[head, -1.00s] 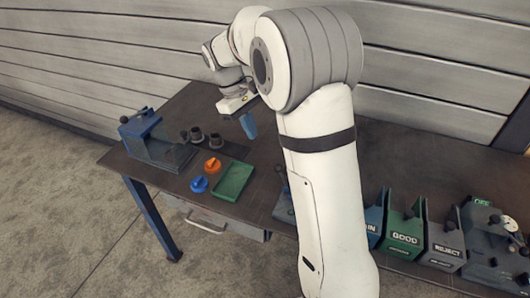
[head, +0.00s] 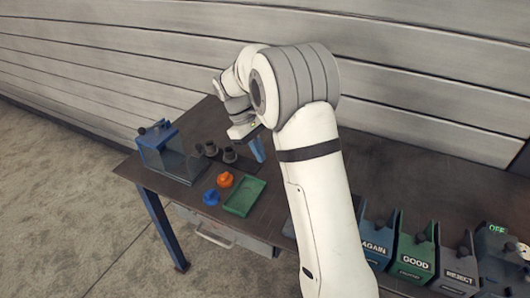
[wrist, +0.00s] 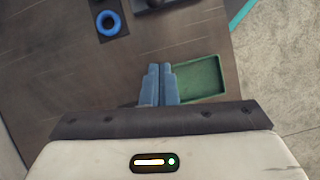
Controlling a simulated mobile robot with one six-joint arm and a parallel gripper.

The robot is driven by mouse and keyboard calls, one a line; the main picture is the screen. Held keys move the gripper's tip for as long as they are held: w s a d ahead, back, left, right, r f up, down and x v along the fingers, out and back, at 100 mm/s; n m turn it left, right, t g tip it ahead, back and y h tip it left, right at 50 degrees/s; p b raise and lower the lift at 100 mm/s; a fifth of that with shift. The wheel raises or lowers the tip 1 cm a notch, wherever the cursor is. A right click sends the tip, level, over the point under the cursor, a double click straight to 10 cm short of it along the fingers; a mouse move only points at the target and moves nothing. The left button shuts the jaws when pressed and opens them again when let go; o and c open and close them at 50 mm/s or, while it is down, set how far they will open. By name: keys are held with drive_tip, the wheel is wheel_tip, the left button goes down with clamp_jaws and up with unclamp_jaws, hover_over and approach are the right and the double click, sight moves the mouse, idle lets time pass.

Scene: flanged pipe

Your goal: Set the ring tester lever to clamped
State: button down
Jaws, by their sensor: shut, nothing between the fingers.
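My gripper (head: 257,148) hangs over the table on the far side of the green tray, its blue fingers pointing down. In the wrist view the two fingers (wrist: 159,80) are together with nothing between them, and the tray shows beside them. No lever can be made out clearly as the ring tester's. A blue ring (wrist: 108,22) on a dark square plate shows at the top of the wrist view.
The green tray (head: 243,197) lies near an orange knobbed part (head: 225,180) and a blue one (head: 211,197). A blue-framed clear box (head: 172,152) stands at the table's left end. Bins marked AGAIN (head: 373,248), GOOD (head: 414,262) and REJECT (head: 458,275) line the right.

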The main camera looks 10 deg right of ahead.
drive_tip(key=s+d+f+p, duration=0.1)
drive_tip(key=s+d+f, duration=0.4)
drive_tip(key=shift+f+p, duration=0.3)
